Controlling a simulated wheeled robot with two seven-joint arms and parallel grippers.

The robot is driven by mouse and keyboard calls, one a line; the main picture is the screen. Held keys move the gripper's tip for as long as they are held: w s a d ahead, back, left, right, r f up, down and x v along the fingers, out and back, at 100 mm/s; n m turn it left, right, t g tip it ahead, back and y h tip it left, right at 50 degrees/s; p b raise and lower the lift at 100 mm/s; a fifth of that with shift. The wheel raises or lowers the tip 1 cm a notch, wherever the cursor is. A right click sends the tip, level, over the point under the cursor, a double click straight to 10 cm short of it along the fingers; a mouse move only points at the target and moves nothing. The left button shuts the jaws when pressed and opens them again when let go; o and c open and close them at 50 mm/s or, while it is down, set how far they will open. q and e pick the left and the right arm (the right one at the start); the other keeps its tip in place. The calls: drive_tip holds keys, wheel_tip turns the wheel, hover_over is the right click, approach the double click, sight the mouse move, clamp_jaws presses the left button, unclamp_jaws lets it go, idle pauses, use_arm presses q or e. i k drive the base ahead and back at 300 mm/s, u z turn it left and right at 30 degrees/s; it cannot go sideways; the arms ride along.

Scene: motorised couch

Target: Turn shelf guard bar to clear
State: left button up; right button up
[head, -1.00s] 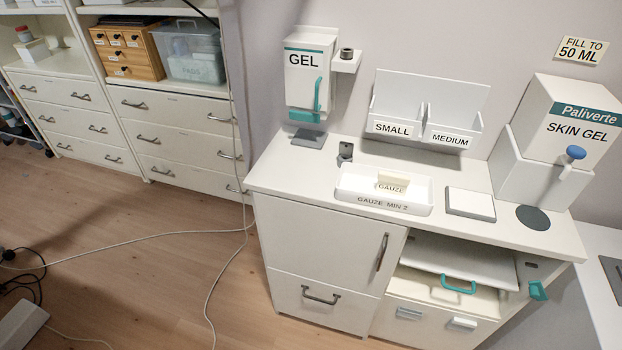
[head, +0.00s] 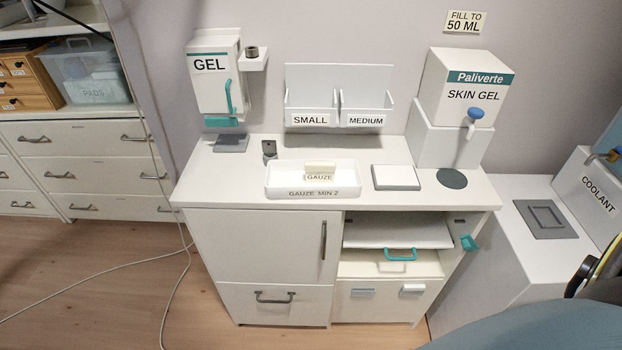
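No gripper of mine shows in this head view. The white cabinet (head: 262,245) stands against the wall with an open shelf bay at its right. A white sliding shelf board (head: 395,232) lies in the bay, with a teal U-shaped handle (head: 400,254) at its front. A small teal lever-like piece (head: 469,242) sticks out at the bay's right side post; it may be the guard bar's knob, but I cannot tell. No bar is clearly seen crossing the bay opening.
A blue-grey padded surface (head: 540,328) fills the lower right. A white cable (head: 178,285) crosses the floor, left.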

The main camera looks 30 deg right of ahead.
sight(468, 243)
drive_tip(key=z, duration=2.25)
drive_tip(key=k, duration=0.45)
drive_tip(key=z, duration=0.05)
drive_tip(key=i, duration=0.9)
drive_tip(key=u, duration=0.6)
